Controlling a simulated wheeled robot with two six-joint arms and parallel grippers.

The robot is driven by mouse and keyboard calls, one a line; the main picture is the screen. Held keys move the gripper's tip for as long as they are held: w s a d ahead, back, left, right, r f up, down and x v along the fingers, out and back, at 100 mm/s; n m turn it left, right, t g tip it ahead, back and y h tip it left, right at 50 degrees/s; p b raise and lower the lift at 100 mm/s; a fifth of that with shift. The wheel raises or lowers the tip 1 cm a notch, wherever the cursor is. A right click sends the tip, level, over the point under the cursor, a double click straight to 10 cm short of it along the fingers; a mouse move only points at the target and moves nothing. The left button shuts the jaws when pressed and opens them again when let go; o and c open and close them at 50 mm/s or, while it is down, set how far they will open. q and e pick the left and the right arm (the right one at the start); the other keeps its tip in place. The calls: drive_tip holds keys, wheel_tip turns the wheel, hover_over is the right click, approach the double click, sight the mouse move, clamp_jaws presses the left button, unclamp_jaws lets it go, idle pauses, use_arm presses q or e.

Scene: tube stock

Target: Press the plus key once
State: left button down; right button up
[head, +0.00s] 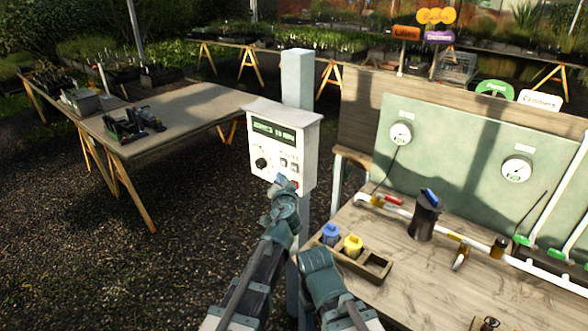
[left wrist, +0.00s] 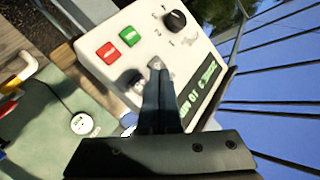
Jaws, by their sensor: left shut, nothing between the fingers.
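The white control box (head: 285,125) is mounted on a grey post. Its face has a green-lit display (head: 273,132), a black knob (head: 261,163), two small grey keys (head: 288,165) and a red key (head: 296,181). The key markings are too small to read, so I cannot tell which is plus. My left gripper (head: 281,181) is shut and empty in front of the lower face. In the left wrist view its fingertips (left wrist: 156,70) overlap the grey key nearer the knob (left wrist: 175,21); I cannot tell whether they touch it. The other grey key (left wrist: 131,80) is partly shadowed beside them.
The green key (left wrist: 129,37) and red key (left wrist: 108,53) lie close to the fingertips. A wooden bench (head: 385,245) with pipes, a dark jug (head: 425,215) and a bottle tray stands at right. Another table (head: 190,110) is at left. Gravel lies between.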

use_arm(q)
drive_tip(key=shift+w+d, duration=0.6)
drive_tip(key=shift+w, duration=0.15)
drive_tip(key=shift+w+d, duration=0.55)
drive_tip(key=shift+w, duration=0.2)
drive_tip(key=shift+w+d, duration=0.1)
idle(0.8)
drive_tip(key=shift+w+d, duration=0.2)
drive_tip(key=shift+w+d, duration=0.2)
drive_tip(key=shift+w, duration=0.1)
idle(0.8)
idle(0.4)
drive_tip(key=shift+s+a, duration=0.5)
drive_tip(key=shift+s, duration=0.15)
drive_tip(key=shift+s+a, duration=0.75)
drive_tip(key=shift+s, duration=0.25)
drive_tip(key=shift+s+a, duration=0.75)
drive_tip(key=shift+s, duration=0.2)
drive_tip(key=shift+a, duration=0.1)
